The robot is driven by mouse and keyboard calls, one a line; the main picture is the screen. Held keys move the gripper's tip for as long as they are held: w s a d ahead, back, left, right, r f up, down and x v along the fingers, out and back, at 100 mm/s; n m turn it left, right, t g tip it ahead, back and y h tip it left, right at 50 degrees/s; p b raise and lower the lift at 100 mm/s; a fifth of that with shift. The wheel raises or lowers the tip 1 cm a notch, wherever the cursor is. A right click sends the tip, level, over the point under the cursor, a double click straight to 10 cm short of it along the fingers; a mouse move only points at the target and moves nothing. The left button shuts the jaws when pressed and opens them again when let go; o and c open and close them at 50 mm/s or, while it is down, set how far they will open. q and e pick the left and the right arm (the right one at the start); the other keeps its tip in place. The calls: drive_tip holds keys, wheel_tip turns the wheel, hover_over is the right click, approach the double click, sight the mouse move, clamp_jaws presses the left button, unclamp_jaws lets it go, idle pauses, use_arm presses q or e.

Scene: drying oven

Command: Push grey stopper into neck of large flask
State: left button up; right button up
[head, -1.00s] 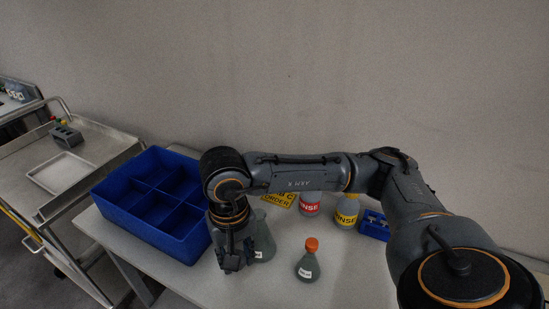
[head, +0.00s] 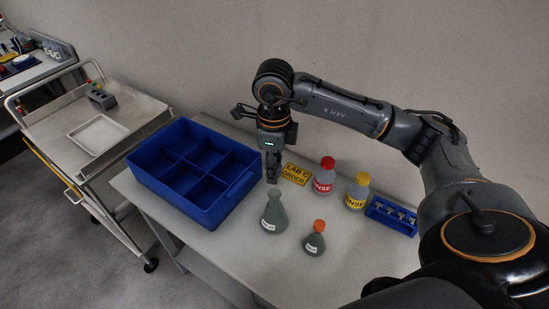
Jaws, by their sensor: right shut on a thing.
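The large flask (head: 273,216) is a grey-green conical vessel with a white label, upright on the table. My right gripper (head: 272,179) points down just above and behind the flask's neck in the picture. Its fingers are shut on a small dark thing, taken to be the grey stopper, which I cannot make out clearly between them. I cannot tell whether it touches the neck. A smaller flask (head: 314,243) with an orange stopper stands to the right. My left gripper is out of view.
A blue divided crate (head: 190,205) stands left of the flask. Behind are a yellow sign (head: 296,174), red-capped (head: 323,178) and yellow-capped (head: 357,193) bottles and a blue rack (head: 391,216). A cart (head: 60,126) stands at left. The table's front is clear.

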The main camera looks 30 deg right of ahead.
drive_tip(key=shift+w+m, duration=0.1)
drive_tip(key=shift+m, duration=0.2)
drive_tip(key=shift+f+b, duration=0.95)
drive_tip(key=shift+f, duration=0.6)
drive_tip(key=shift+f+b, duration=1.35)
drive_tip(key=shift+f, duration=0.35)
drive_tip(key=shift+f+b, duration=0.15)
drive_tip(key=shift+b, duration=0.4)
drive_tip(key=shift+f+b, duration=0.4)
drive_tip(key=shift+b, duration=0.1)
